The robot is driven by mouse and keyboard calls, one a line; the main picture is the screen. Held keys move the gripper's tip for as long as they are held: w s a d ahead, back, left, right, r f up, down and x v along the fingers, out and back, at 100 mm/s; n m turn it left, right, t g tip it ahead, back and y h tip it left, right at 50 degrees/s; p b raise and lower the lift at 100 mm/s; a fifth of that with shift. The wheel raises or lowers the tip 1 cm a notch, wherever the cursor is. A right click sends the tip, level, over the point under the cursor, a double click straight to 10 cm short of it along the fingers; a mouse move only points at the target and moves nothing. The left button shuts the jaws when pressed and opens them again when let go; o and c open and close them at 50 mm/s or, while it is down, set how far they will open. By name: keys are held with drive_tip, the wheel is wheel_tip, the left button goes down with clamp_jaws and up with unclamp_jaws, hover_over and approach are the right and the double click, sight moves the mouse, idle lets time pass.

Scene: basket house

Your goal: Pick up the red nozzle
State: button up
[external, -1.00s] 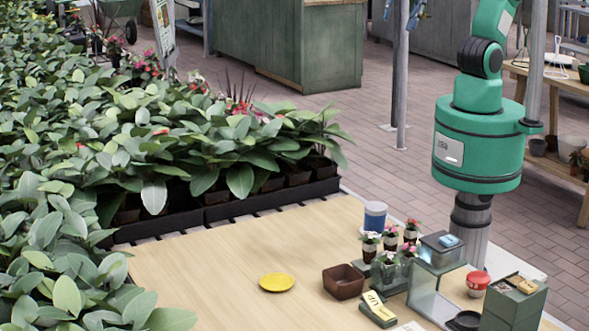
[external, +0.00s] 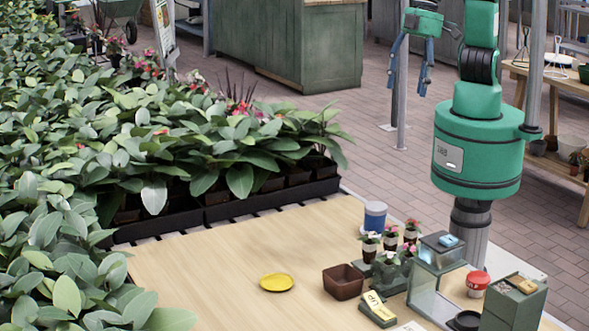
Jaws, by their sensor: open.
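A small red object (external: 478,281) with a pale patch sits on the right part of the wooden table, beside the clear-sided box. It is the only loose red item I see on the table, but it is too small to tell for certain that it is the nozzle. My gripper (external: 408,90) hangs high in the upper middle of the picture, fingers spread and pointing down. It is empty and well away from the red object, beyond the table's far edge in the picture.
The clear-sided box (external: 431,296), a green box (external: 514,304) and small potted flowers (external: 390,241) crowd around the red object. The table's (external: 210,262) left-middle is clear.

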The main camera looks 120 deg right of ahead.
drive_tip(key=w+a+f, duration=0.2)
drive_tip(key=a+f, duration=0.9)
drive_tip(key=a, duration=0.3)
drive_tip(key=g+b, duration=0.1)
drive_tip(key=b, duration=0.1)
approach(480, 274)
drive_tip(key=r, duration=0.1)
drive_tip(key=shift+a+r+m+h, duration=0.15)
drive_tip(key=shift+a+m+h, duration=0.25)
drive_tip(key=shift+a, duration=0.05)
drive_tip(key=shift+w+d+f+b, duration=0.1)
drive_tip(key=shift+w+f+b, duration=0.15)
drive_tip(key=shift+f, duration=1.15)
drive_tip(key=shift+w+f+b, duration=0.1)
drive_tip(key=shift+f+b, duration=0.2)
drive_tip(key=shift+f, duration=1.1)
drive_tip(key=shift+w+d+f+b, duration=0.1)
drive_tip(key=shift+w+f+b, duration=0.15)
drive_tip(key=shift+f, duration=1.2)
drive_tip(key=shift+f, duration=0.1)
drive_tip(key=shift+w+f+b, duration=0.1)
drive_tip(key=shift+f+b, duration=0.35)
drive_tip(key=shift+f, duration=0.75)
drive_tip(key=shift+w+f+b, duration=0.15)
drive_tip(key=shift+f+b, duration=0.25)
drive_tip(key=shift+f, duration=0.85)
